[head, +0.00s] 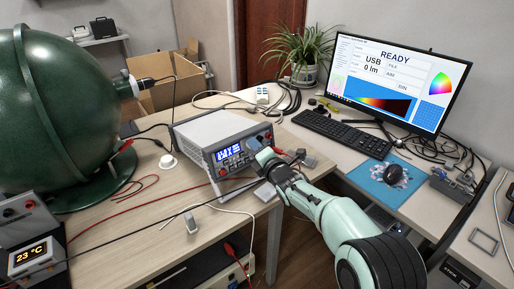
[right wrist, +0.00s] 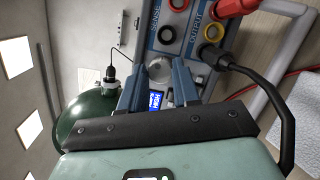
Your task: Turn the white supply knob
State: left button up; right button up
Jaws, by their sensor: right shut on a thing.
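The white supply (head: 203,128) stands on the wooden desk, its lit blue display facing forward. My right gripper (head: 263,156) is at the right part of its front panel, and hides the knob in the head view. In the right wrist view the round pale-grey knob (right wrist: 159,69) sits between the two blue fingers of my right gripper (right wrist: 158,75), which are shut on it. Part of the blue display (right wrist: 156,101) shows below the knob. My left gripper is out of view.
Red, yellow and black terminals (right wrist: 208,53) with plugged cables sit close beside my fingers. A green sphere (head: 65,110) stands at left. Cables cross the desk (head: 130,225).

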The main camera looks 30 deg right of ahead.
jog(key=shift+n+t, duration=0.3)
jog(key=shift+n, duration=0.4)
jog(key=o, duration=1.1)
jog(key=shift+c, duration=0.2)
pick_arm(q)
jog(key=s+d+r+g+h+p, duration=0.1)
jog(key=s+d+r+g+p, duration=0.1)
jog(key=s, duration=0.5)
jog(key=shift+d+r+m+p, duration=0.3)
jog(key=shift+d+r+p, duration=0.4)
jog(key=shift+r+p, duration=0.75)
pick_arm(e)
jog(key=s+a, duration=0.1)
jog(key=s, duration=1.2)
jog(key=shift+s+a+r, duration=0.15)
jog(key=shift+a+r, duration=0.05)
jog(key=shift+r, duration=0.2)
